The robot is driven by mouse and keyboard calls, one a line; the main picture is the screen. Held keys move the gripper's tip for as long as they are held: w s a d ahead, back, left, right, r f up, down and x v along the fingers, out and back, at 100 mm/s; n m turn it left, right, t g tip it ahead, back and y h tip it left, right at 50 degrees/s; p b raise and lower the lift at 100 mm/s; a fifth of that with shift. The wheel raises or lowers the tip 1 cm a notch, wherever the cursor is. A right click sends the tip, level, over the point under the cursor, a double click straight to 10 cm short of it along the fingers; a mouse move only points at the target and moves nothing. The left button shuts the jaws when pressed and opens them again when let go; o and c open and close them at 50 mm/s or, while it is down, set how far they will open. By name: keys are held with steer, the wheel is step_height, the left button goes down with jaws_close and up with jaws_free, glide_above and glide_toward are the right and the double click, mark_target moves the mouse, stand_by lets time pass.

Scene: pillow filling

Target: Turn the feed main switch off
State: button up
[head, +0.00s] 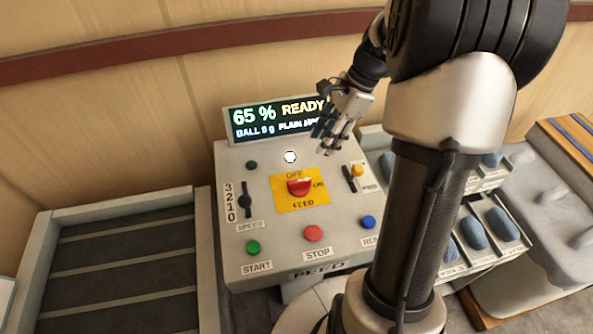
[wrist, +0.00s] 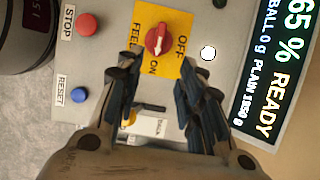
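The feed main switch (head: 299,187) is a red rotary knob on a yellow plate (head: 285,205) marked OFF, ON and FEED. In the wrist view the knob (wrist: 158,38) lies just beyond the fingertips, and its white pointer is toward ON. My gripper (head: 329,147) is above the upper right part of the sloped panel, apart from the knob. In the wrist view my gripper (wrist: 156,75) has its fingers spread with nothing held between them.
The display (head: 277,118) reads 65 % READY. A speed slider (head: 245,200), a yellow-tipped lever (head: 357,171), and green START (head: 253,248), red STOP (head: 313,233) and blue RESET (head: 368,222) buttons surround the switch. Bins with blue pillows (head: 472,232) stand at right.

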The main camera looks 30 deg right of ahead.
mark_target(299, 180)
steer(key=b+x, duration=0.3)
steer(key=x, duration=1.2)
steer(key=shift+f, duration=0.1)
jaws_close()
